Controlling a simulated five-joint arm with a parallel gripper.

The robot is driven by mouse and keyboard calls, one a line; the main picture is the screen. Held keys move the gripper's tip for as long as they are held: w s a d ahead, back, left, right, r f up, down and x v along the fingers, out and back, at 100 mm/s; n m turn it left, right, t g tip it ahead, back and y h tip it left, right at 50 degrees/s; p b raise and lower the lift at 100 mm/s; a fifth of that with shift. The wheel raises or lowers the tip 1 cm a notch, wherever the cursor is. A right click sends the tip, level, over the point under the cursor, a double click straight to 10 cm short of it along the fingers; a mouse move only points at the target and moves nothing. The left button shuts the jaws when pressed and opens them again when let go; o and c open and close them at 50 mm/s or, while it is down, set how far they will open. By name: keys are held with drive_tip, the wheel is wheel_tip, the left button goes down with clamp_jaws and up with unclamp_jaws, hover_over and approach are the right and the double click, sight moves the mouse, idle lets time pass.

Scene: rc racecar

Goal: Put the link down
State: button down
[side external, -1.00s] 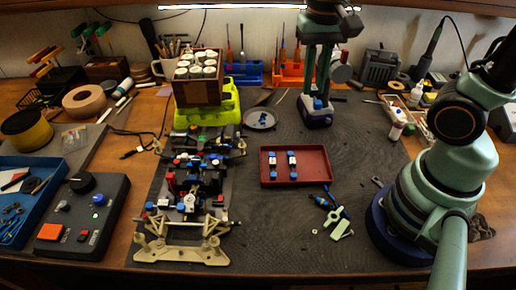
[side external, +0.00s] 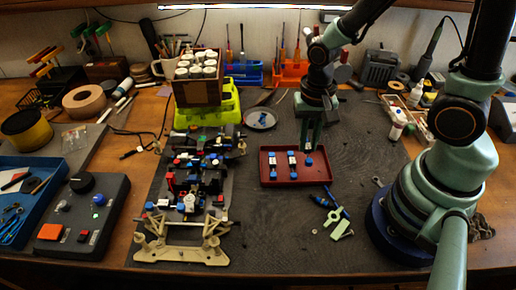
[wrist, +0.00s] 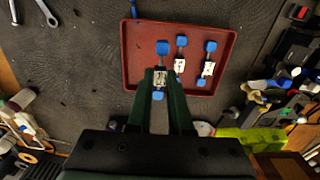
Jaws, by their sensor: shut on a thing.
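My gripper (side external: 311,138) points down at the right part of the red tray (side external: 294,182). It is shut on a link with blue ends and a pale middle (wrist: 160,79); one blue end (side external: 309,161) shows below the fingers in the side view. In the wrist view the fingers (wrist: 160,82) close around the link's middle. Two similar links (side external: 273,164) (side external: 292,165) lie side by side in the tray, left of the held one. They also show in the wrist view (wrist: 180,66) (wrist: 208,68). Whether the held link touches the tray floor is unclear.
The partly built car chassis (side external: 190,185) lies left of the tray. A round dish (side external: 261,118) with blue parts is behind it. Loose blue and green pieces (side external: 335,215) and a wrench (side external: 378,181) lie front right. The mat in front of the tray is mostly clear.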

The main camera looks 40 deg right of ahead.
sight(307, 150)
drive_tip(key=shift+f, duration=2.35)
drive_tip(key=shift+f, duration=0.15)
drive_tip(key=c, duration=1.1)
unclamp_jaws()
wheel_tip(307, 150, up, 12)
drive_tip(key=shift+r, duration=0.1)
wheel_tip(307, 150, up, 12)
drive_tip(key=w+d+n+t, duration=0.2)
drive_tip(key=n+t, duration=0.3)
drive_tip(key=n, duration=0.3)
drive_tip(key=shift+d+f+n+t, duration=0.25)
drive_tip(key=shift+d+n+t, duration=0.05)
drive_tip(key=shift+d, duration=0.1)
